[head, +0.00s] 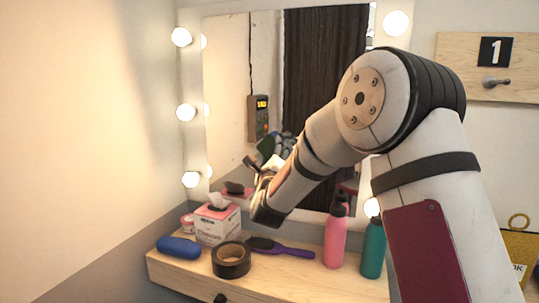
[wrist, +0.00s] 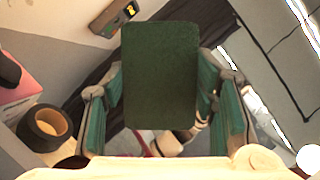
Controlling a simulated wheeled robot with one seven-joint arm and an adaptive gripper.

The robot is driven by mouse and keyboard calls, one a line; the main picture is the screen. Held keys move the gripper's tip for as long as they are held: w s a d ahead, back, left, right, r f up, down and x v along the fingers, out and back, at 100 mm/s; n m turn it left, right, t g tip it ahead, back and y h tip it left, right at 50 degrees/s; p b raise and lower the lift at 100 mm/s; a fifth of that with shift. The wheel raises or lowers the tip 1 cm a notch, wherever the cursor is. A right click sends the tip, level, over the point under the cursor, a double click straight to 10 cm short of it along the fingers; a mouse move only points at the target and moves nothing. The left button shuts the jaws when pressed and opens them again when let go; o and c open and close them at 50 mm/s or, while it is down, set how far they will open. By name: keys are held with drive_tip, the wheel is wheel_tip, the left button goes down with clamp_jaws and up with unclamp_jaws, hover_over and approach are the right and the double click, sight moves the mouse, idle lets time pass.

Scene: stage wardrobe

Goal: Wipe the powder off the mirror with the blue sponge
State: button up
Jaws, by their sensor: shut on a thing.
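The mirror (head: 228,70) stands upright behind the shelf, framed by lit bulbs. My gripper (head: 257,164) is in front of its lower left part. In the wrist view, my gripper (wrist: 158,95) has its teal-lined fingers on both sides of a dark green rectangular block (wrist: 160,70). It is shut on this sponge-like block, whose visible face is green, not blue. I cannot tell whether the block touches the glass. No powder can be made out clearly; my arm hides the mirror's lower right part. A blue rounded oblong thing (head: 178,247) lies on the shelf's left end.
The wooden shelf (head: 300,285) holds a tissue box (head: 217,224), a dark tape roll (head: 231,260), a purple-handled brush (head: 285,250), a pink bottle (head: 335,238) and a teal bottle (head: 372,250). A wall with a hook (head: 495,82) is at right.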

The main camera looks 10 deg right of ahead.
drive_tip(key=shift+d, duration=0.15)
drive_tip(key=s+d, duration=0.2)
drive_tip(key=d, duration=0.1)
drive_tip(key=shift+s, duration=0.1)
idle(0.4)
